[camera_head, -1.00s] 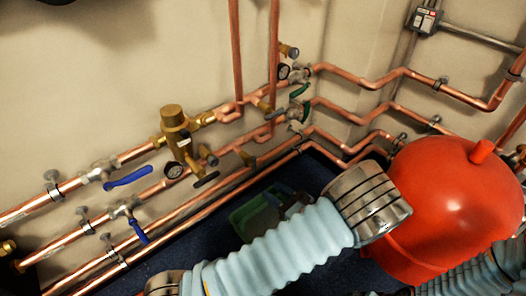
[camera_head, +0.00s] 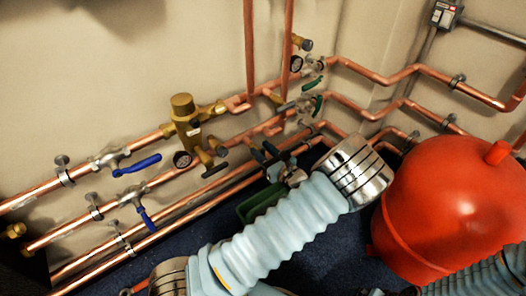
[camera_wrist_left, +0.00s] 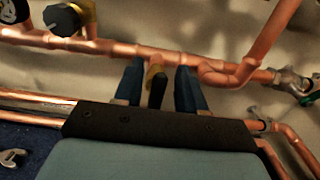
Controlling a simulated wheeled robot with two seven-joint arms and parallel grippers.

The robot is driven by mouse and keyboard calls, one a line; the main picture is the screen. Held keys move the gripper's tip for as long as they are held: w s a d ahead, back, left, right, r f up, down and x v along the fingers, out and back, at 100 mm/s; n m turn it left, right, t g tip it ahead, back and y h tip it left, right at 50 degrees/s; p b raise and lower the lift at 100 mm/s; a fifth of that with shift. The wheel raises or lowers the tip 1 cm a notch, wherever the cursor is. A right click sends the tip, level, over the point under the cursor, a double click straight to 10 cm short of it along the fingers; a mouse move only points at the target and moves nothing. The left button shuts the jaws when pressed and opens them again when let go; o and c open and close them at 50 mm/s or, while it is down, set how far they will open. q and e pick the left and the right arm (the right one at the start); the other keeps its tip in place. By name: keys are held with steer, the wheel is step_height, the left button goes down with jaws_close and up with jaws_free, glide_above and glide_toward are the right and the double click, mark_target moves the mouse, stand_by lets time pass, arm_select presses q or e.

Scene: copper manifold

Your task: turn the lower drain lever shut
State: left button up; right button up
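A small brass fitting on the lower copper pipe, which looks like the lower drain lever (camera_wrist_left: 155,82), stands between the fingers of my left gripper (camera_wrist_left: 158,88) in the left wrist view. The fingers are dark, apart and on either side of it; narrow gaps show and no clear contact. In the head view my left gripper (camera_head: 265,153) reaches the lower pipes, and its fingers largely hide this fitting. Another brass drain fitting (camera_head: 276,98) sits higher on the upper pipe. My right gripper is not in view.
Blue lever valves (camera_head: 138,165) are at left, and green-handled valves (camera_head: 318,104) at right of my gripper. A black knob (camera_wrist_left: 62,20) is close by. A red tank (camera_head: 445,200) stands right of my arm. A green box (camera_head: 256,203) is on the blue floor.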

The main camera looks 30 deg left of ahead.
arm_select(q)
steer(key=shift+c, duration=0.2)
jaws_close()
